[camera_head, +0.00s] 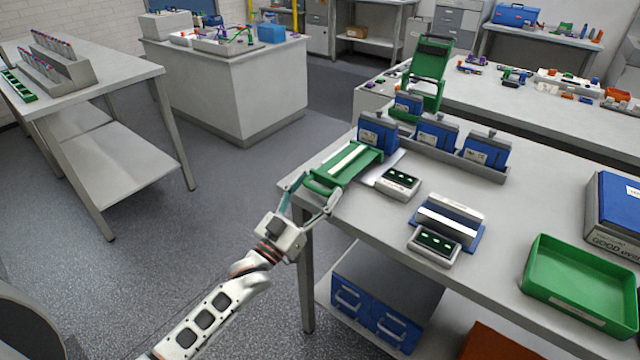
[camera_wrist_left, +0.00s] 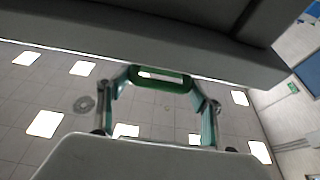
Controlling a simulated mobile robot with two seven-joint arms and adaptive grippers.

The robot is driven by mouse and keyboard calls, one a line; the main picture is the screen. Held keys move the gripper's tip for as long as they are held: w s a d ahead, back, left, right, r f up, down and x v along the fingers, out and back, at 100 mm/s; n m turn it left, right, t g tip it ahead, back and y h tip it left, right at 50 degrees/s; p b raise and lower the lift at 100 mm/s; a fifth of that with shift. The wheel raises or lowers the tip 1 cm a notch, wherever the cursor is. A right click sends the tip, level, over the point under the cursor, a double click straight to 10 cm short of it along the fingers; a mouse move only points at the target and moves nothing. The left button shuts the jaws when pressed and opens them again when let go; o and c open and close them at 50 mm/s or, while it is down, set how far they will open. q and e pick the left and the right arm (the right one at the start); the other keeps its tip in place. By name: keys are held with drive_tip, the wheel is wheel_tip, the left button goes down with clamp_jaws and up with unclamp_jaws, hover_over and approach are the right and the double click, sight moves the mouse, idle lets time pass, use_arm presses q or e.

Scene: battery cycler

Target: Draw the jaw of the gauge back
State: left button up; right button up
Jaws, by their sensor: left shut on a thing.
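The gauge shows in the head view as a green slide (camera_head: 357,158) with a pale strip along its top, at the table's left edge. A small grey box with a dark display (camera_head: 397,182) stands beside it. A green loop handle (camera_head: 319,189) is at the slide's near end, by the table edge. My left gripper (camera_head: 311,189) is shut on this handle, with its fingers at the handle's two ends. The wrist view shows the handle (camera_wrist_left: 160,86) between the fingertips. My right gripper is in neither view.
A second device on a blue base (camera_head: 476,240), with its own display (camera_head: 434,244), stands right of the gauge. Blue units (camera_head: 437,133) stand in a grey rack behind. A green tray (camera_head: 577,309) lies at right. The floor left of the table is free.

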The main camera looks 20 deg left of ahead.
use_arm(q)
drive_tip(key=o, duration=1.3)
drive_tip(key=shift+s+f, duration=0.1)
drive_tip(key=shift+f, duration=0.1)
drive_tip(key=shift+o, duration=0.3)
drive_tip(key=shift+s+a+r, duration=0.1)
drive_tip(key=shift+s+r, duration=0.05)
drive_tip(key=v, duration=1.2)
drive_tip(key=s+d+f+g+y, duration=0.2)
drive_tip(key=s+f+g, duration=0.3)
drive_tip(key=s+f, duration=0.4)
drive_tip(key=s+d+f+g+y, duration=0.2)
drive_tip(key=s+f+g, duration=0.3)
drive_tip(key=s+f, duration=0.4)
wheel_tip(320, 180, down, 6)
drive_tip(key=shift+s+r+y, duration=0.1)
drive_tip(key=shift+s+y, duration=0.3)
drive_tip(key=shift+y, duration=0.1)
